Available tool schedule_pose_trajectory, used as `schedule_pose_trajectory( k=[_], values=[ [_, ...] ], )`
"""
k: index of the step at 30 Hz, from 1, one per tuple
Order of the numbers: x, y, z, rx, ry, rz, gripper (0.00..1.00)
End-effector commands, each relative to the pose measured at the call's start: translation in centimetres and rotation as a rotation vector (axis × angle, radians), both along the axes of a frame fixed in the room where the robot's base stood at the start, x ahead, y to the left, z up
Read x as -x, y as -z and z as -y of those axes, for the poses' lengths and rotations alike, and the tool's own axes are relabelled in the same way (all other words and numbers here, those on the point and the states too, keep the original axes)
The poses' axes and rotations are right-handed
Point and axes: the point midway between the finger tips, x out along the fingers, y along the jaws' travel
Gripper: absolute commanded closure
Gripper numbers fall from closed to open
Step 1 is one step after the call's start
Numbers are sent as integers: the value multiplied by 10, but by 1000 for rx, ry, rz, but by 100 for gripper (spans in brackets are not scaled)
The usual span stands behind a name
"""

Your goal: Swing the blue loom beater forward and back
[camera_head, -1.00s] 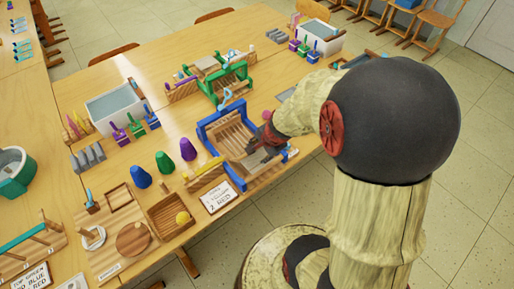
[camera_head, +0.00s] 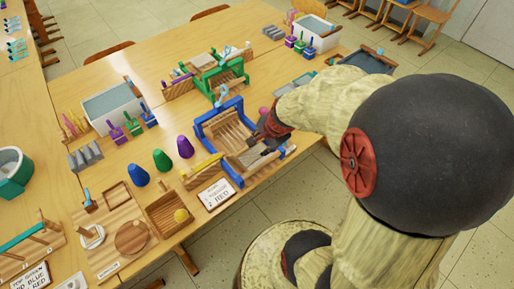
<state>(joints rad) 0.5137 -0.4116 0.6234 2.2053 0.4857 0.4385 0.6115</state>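The blue loom (camera_head: 232,175) lies on the wooden table near the picture's middle. Its blue frame surrounds wooden slats or threads. A blue upright bar (camera_head: 219,113), which looks like the beater, spans its far side. My gripper (camera_head: 258,141) is at the right part of the loom, low over it, and my arm reaches in from the right. The fingers are small and dark, and partly hidden by the wrist. I cannot tell whether they touch the beater or how far apart they are.
A green loom (camera_head: 221,80) stands behind the blue one. Blue, green and purple cones (camera_head: 162,160) stand left of it. A label card (camera_head: 216,194) lies in front. A grey-blue tray (camera_head: 368,60) is at the table's right end. Open floor lies to the right.

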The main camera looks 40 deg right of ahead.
Motion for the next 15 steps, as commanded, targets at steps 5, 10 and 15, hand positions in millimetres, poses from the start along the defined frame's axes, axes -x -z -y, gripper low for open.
schedule_pose_trajectory(
  k=[5,10,15],
  values=[
    [12,-34,2,4,2,5,70],
    [20,-54,3,4,2,5,70],
    [23,-61,3,4,3,4,70]
  ],
)
